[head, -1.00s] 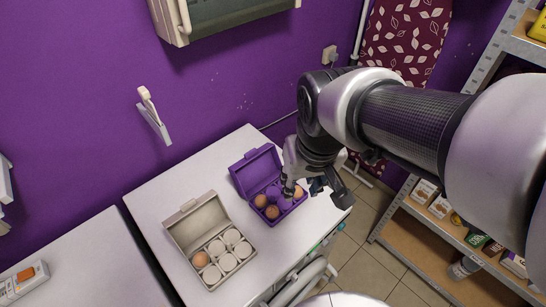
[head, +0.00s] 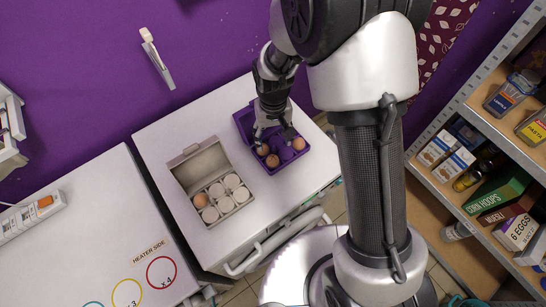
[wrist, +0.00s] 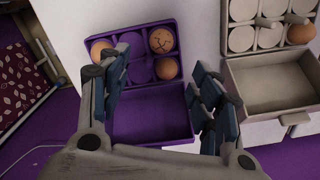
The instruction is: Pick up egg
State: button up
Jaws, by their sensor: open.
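A purple egg carton (head: 243,118) lies open on the white top, with brown eggs in some cups. In the wrist view its egg (wrist: 162,40) in the far right cup has dark crack-like lines. A plain egg (wrist: 166,68) sits in the cup in front of it, and another egg (wrist: 102,50) sits at the left, partly hidden by my finger. My gripper (wrist: 160,66) is open and empty above the purple carton, its fingers spread to either side. In the head view my gripper (head: 272,132) covers part of the carton and its lid.
An open grey carton (head: 186,172) stands left of the purple one, with one brown egg (head: 200,200) and several pale cups or eggs. Shelves with groceries (head: 500,165) stand at the right. A white appliance top (head: 90,230) is at the left.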

aim_at(273, 158)
notch_tip(273, 158, down, 7)
jog(key=shift+r+b, duration=0.1)
jog(key=shift+b, duration=0.45)
jog(key=shift+s+a+f+b, duration=0.1)
jog(key=shift+f+b, duration=0.2)
jog(key=shift+f, duration=1.05)
jog(key=shift+s+f+b, duration=0.1)
jog(key=shift+f+b, duration=0.2)
jog(key=shift+f, duration=1)
jog(key=shift+c, duration=0.3)
jog(key=shift+s, duration=0.15)
jog(key=c, duration=1.1)
